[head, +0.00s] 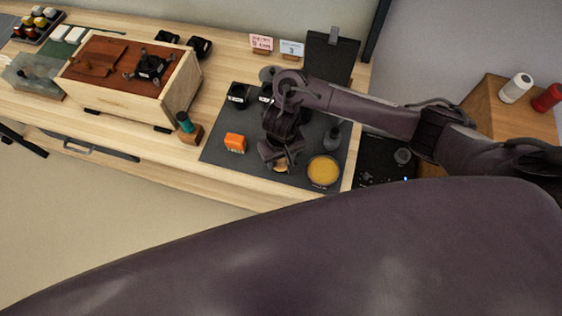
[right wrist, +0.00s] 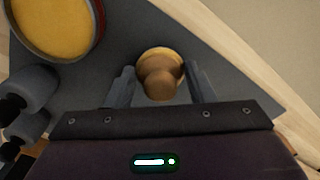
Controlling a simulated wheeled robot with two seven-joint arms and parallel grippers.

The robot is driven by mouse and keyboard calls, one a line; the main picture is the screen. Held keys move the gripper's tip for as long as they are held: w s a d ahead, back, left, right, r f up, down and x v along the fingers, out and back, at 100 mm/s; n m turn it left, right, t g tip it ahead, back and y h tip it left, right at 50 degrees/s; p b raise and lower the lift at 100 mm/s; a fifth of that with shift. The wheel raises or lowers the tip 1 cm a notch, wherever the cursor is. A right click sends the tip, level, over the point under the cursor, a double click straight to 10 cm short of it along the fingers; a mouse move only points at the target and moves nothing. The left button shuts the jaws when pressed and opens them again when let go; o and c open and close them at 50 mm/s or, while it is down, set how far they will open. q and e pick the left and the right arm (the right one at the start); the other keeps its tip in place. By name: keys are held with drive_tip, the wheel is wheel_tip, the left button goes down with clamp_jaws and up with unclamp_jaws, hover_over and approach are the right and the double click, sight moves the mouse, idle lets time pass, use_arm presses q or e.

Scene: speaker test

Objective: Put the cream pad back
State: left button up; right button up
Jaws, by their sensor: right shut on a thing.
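The cream pad (right wrist: 172,54) is a small round cream-yellow disc with a brown rounded knob (right wrist: 158,84) on it. In the right wrist view it sits between the two fingers of my right gripper (right wrist: 161,85), which is shut on it by the knob. In the head view the right gripper (head: 281,158) is low over the dark mat, and a sliver of the cream pad (head: 281,168) shows beneath it. I cannot tell whether the pad touches the mat. My left gripper is not in view.
A round dish with yellow filling (head: 324,171) stands right of the gripper. An orange block (head: 235,142) is to its left on the dark mat (head: 216,150). A wooden box (head: 129,80) stands farther left. The mat's front edge is close by.

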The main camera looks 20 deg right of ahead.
drive_tip(key=shift+f, duration=0.8)
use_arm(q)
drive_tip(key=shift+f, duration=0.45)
use_arm(e)
drive_tip(key=shift+r, duration=0.1)
drive_tip(key=o, duration=0.9)
wheel_tip(320, 180, up, 12)
drive_tip(key=p, duration=0.7)
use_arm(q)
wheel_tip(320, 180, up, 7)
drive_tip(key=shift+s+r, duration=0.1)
